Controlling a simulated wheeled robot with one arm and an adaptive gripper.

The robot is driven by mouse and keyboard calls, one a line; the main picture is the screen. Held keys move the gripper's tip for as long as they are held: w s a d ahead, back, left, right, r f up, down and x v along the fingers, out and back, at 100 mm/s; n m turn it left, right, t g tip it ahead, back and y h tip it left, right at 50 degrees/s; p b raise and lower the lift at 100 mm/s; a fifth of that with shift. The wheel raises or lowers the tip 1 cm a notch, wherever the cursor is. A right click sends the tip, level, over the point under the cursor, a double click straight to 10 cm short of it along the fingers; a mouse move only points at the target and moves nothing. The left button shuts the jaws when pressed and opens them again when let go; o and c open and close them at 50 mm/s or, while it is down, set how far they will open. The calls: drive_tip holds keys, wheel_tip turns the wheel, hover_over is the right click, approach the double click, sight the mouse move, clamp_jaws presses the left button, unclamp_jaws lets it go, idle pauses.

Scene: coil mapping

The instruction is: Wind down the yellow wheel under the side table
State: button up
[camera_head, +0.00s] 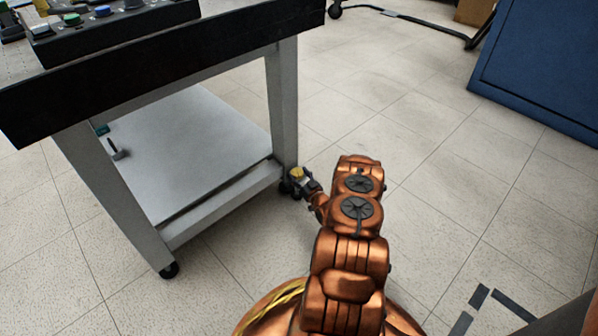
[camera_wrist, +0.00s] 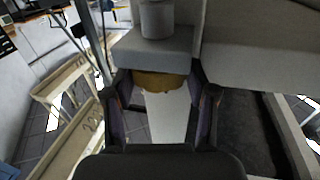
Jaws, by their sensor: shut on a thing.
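The side table (camera_head: 284,95) has a black top, grey legs and a low grey shelf, and stands at the left in the head view. My gripper (camera_head: 297,179) is low at the foot of its right leg, by a dark caster. The yellow wheel (camera_wrist: 163,81) shows in the wrist view under a grey block with a round post. My gripper's two dark fingers (camera_wrist: 161,105) are on either side of the wheel, shut on it. A pale strip lies below the wheel between the fingers. The lower part of the wheel is hard to make out.
A small dark item (camera_head: 118,151) lies on the low shelf. A blue cabinet (camera_head: 540,65) stands at the upper right. The tiled floor between table and cabinet is mostly clear.

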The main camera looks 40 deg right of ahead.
drive_tip(key=shift+a, duration=0.1)
idle(0.3)
drive_tip(key=o, duration=1.2)
drive_tip(key=shift+c, duration=0.2)
drive_tip(key=shift+s, duration=0.1)
drive_tip(key=v, duration=1.2)
drive_tip(key=shift+a, duration=0.1)
